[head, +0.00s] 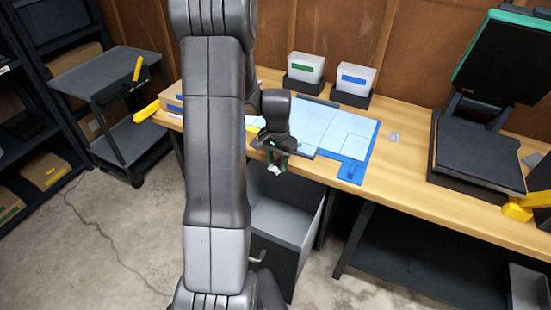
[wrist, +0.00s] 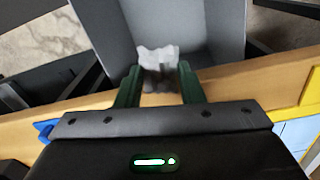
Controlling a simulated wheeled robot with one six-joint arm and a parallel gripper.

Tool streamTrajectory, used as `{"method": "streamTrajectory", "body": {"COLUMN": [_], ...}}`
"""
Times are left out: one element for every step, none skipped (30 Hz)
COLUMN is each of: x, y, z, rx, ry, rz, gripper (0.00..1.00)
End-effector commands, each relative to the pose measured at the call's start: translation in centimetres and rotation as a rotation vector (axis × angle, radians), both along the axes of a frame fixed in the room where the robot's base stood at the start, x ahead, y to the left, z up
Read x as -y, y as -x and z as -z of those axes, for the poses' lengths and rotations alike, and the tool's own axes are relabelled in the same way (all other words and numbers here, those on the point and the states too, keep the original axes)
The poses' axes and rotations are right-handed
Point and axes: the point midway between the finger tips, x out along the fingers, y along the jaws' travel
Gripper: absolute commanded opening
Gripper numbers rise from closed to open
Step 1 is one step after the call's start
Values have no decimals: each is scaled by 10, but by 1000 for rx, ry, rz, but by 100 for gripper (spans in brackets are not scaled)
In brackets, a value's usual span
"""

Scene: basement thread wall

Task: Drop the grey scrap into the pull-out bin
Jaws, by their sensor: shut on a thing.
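My gripper (head: 276,168) is shut on the crumpled grey scrap (wrist: 157,56). In the wrist view the green fingers of my gripper (wrist: 158,82) close on its two sides. The scrap also shows in the head view as a small pale piece (head: 274,171) at the fingertips. The pull-out bin (head: 275,215) stands open under the bench, with a grey inside and a dark front. My gripper is above it, near the bench's front edge. In the wrist view the bin's grey inside (wrist: 208,22) lies behind and below the scrap. My arm hides part of the bin in the head view.
The wooden bench (head: 400,170) carries a blue mat (head: 353,170) with pale sheets and a dark press (head: 475,150) at right. A small grey piece (head: 393,137) lies on the bench. Two labelled containers stand at the back. A dark cart (head: 110,80) stands at left.

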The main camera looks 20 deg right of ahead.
Motion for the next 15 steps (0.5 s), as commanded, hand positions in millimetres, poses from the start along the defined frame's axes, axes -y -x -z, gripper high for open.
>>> {"method": "streamTrajectory", "body": {"x": [1,1,1,1,1,1,1,1,0,0,0,0,-1,-1,-1], "y": [1,1,1,1,1,1,1,0,0,0,0,-1,-1,-1,-1], "z": [2,2,2,2,2,2,2,2,2,2,2,2,2,2,2], "rx": [1,1,2,2,2,1,1,1,1,1,0,0,-1,-1,-1], "ry": [-1,-1,-1,-1,-1,-1,-1,-1,1,1,1,1,2,2,2], "rz": [1,1,1,1,1,1,1,1,1,1,1,1,1,0,0], "gripper": [10,10,10,10,10,10,10,10,42,48,54,60,60,60,60]}}
